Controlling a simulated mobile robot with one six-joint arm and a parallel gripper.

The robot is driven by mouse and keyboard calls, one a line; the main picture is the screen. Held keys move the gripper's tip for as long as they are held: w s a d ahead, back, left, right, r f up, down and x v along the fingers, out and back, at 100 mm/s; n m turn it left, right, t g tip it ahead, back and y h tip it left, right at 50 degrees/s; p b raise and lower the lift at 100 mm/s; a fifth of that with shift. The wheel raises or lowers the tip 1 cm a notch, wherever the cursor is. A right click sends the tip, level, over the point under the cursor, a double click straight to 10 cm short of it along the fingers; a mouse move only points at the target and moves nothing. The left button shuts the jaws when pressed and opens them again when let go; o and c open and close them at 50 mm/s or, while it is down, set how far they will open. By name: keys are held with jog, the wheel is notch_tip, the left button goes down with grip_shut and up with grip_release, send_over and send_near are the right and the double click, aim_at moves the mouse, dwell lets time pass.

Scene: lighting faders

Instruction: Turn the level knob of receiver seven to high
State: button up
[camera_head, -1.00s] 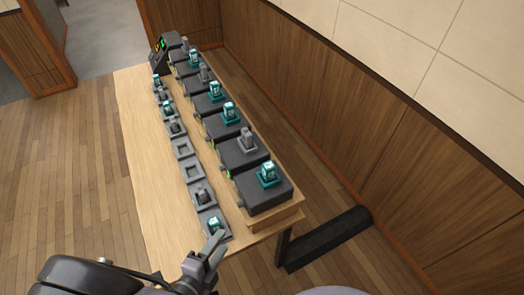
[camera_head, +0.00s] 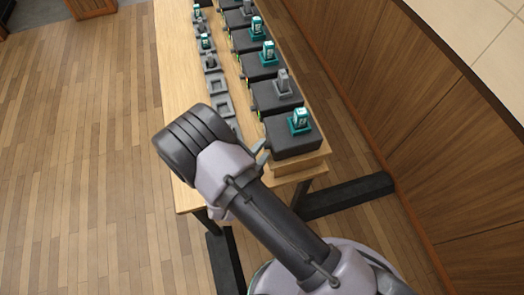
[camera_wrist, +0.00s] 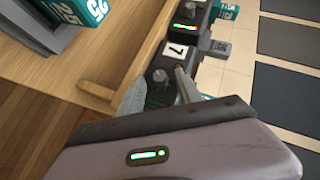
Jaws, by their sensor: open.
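The knob's pointer setting is too small to read. In the head view the nearest box (camera_head: 294,143), with a teal piece on top, appears to be receiver seven. My gripper (camera_head: 263,151) is at its left side, and my arm hides the knob.
More receivers (camera_head: 272,96) run in a row on a raised wooden shelf (camera_head: 301,169). Grey charging cradles (camera_head: 221,105) line the table's left part, partly behind my arm. A teal piece marked 25 (camera_wrist: 82,12) stands near the wrist view's top left. A wooden wall is at the right.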

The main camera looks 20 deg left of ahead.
grip_shut()
dwell(0.3)
notch_tip(320, 180, down, 3)
jog(key=m+t+h+b, duration=0.1)
jog(key=m+t+b, duration=0.6)
jog(key=b, duration=1.6)
jog(key=shift+t, duration=0.5)
jog(key=shift+r+h+b, duration=0.15)
jog(key=shift+h+b, duration=0.25)
jog(key=shift+b, duration=0.35)
jog(key=shift+r+m+b, duration=0.25)
jog(key=shift+m+b, duration=0.05)
jog(key=shift+b, duration=0.3)
